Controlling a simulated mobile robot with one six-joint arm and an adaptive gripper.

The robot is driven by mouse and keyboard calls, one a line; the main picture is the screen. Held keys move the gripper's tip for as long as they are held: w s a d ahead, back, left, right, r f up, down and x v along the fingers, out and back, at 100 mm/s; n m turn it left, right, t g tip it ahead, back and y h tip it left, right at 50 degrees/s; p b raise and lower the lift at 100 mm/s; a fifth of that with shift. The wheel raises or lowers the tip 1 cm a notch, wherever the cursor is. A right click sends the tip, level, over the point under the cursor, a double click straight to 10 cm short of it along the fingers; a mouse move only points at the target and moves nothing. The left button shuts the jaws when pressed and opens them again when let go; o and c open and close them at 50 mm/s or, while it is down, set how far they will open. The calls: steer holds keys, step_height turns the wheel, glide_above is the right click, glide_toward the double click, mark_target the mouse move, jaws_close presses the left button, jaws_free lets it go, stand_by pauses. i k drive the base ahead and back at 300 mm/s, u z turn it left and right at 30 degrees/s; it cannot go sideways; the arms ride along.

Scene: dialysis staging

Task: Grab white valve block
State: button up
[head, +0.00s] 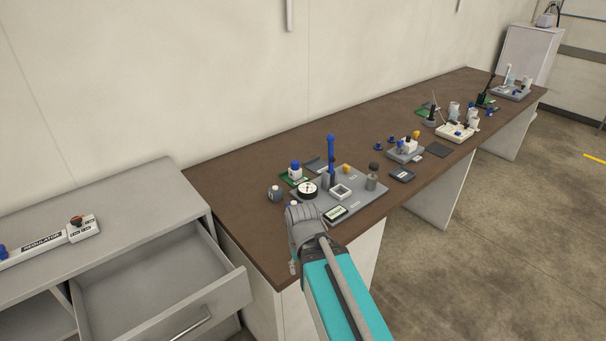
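A small white block with a blue top (295,171) sits on a green mat at the back left of the near cluster on the brown bench. It looks most like the white valve block, but I cannot tell for sure. A white square open-topped piece (340,192) sits on the grey board to its right. My gripper (302,222) is at the end of my teal arm, in front of the board's near left corner and apart from the white block. Its fingers are not clearly seen, so I cannot tell whether it is open or holds anything.
More clusters stand farther along the brown bench (235,185). An open drawer (165,275) juts from the grey cabinet at left.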

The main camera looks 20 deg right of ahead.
mark_target(294, 175)
steer(key=u, duration=0.1)
steer(key=i, duration=0.95)
steer(key=z, duration=0.05)
